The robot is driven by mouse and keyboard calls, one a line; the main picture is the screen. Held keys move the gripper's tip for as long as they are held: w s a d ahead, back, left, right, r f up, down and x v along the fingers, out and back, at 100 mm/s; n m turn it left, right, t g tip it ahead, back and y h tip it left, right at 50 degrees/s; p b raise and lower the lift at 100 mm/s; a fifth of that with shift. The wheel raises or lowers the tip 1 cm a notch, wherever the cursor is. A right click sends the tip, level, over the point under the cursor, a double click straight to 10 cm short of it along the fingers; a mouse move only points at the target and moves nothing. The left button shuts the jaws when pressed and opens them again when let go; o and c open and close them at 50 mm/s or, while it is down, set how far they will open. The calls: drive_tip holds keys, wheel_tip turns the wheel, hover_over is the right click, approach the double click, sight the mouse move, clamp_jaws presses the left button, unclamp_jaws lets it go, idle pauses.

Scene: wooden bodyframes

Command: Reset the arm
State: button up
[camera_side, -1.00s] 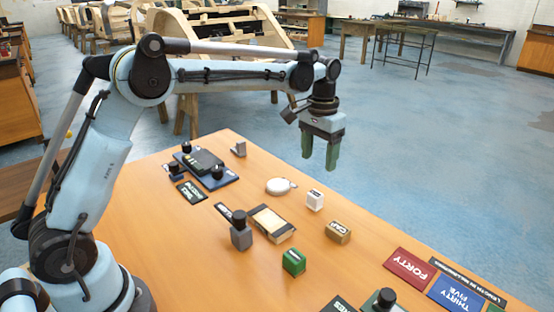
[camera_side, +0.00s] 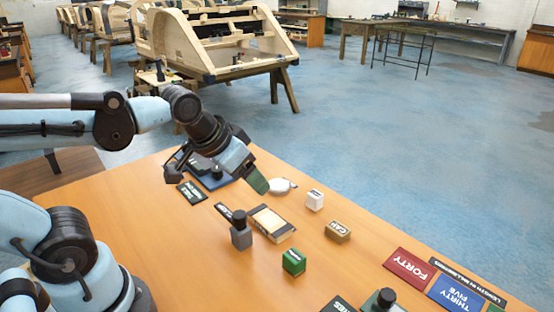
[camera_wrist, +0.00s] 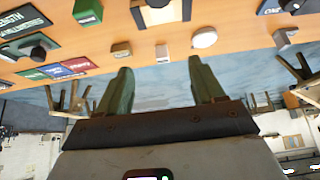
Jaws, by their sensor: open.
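My gripper (camera_side: 258,182) is above the wooden table (camera_side: 190,245), tilted downward to the right, with its green fingers in front of the far part of the table. In the wrist view my gripper (camera_wrist: 160,88) shows two green fingers spread apart with nothing between them. The wrist camera looks across the table's edge towards the room, with the table along the top of the picture. My forearm reaches in from the left in the side view.
Open floor lies beyond.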

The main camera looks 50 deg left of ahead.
drive_tip(key=shift+s+f+t, duration=0.4)
drive_tip(key=shift+s+f, duration=0.45)
drive_tip(key=shift+s, duration=0.1)
idle(0.4)
